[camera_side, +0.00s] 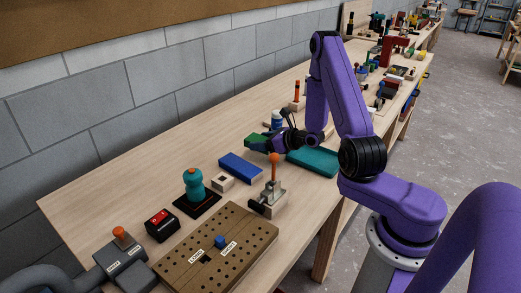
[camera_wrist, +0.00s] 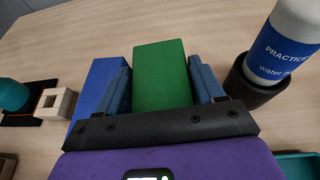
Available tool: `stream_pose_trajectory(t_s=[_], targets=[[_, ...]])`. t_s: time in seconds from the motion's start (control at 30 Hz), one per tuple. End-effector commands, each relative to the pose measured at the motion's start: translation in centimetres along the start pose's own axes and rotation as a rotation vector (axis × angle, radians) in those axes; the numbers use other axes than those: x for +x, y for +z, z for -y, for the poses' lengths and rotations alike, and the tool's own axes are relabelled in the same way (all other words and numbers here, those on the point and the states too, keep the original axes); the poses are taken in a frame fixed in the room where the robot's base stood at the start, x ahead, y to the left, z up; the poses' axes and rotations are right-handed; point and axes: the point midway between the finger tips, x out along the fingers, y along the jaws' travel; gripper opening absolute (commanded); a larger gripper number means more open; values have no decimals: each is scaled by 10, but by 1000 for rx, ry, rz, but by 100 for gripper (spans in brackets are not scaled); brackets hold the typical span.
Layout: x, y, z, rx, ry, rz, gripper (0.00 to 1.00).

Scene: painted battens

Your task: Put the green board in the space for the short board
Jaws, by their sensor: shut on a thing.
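My gripper (camera_side: 268,143) is shut on the green board (camera_side: 256,140), above the table's middle. In the wrist view the green board (camera_wrist: 163,72) sits between the two blue fingers and sticks out beyond them; its near end is hidden. A brown board with rows of holes (camera_side: 178,264) lies at the front of the side view, well away from my gripper. It bears labels LONG and SHORT, with a small dark opening between them. A small blue block (camera_side: 220,241) stands on it near the SHORT label.
A blue bar (camera_side: 240,168) lies on the table near my gripper. Nearby are a wooden block with a hole (camera_side: 223,181), a lever clamp with an orange knob (camera_side: 272,190), a teal figure (camera_side: 194,185), a black-red box (camera_side: 162,225), a teal tray (camera_side: 318,163) and a bottle (camera_wrist: 288,45).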

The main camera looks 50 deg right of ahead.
Motion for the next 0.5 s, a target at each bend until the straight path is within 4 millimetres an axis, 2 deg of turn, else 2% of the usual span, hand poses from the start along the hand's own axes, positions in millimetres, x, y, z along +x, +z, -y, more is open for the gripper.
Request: stream_pose_trajectory(t_s=[0.2,0.33,0.5], targets=[[18,-14,4,3,0,-2,31],[22,-27,4,3,0,-2,31],[25,-33,4,0,0,1,31]])
